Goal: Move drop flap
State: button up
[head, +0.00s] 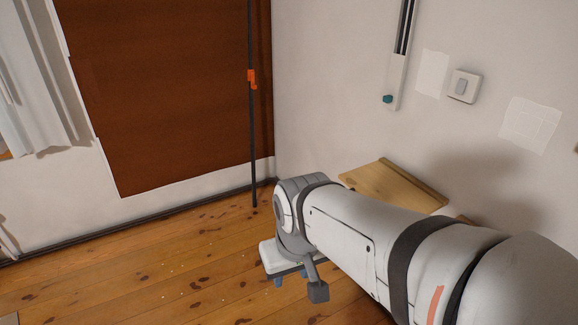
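A light wooden flap (392,187) stands out from the right wall, low down, with a raised strip along its right edge. It looks like the drop flap. My arm covers its near side, and a small piece of wood shows just beyond the arm. My gripper (290,275) is at the far end of my arm, left of and nearer than the flap, over the floor. It appears apart from the flap.
A dark pole (252,130) with an orange clamp stands near the corner, before a large brown panel (170,95) on the left wall. A white switch (465,86) and a rail with a teal knob (388,99) are on the right wall. The speckled plank floor (150,270) is clear at left.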

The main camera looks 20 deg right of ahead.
aim_at(374, 179)
jog(key=i, duration=0.95)
jog(key=z, duration=0.5)
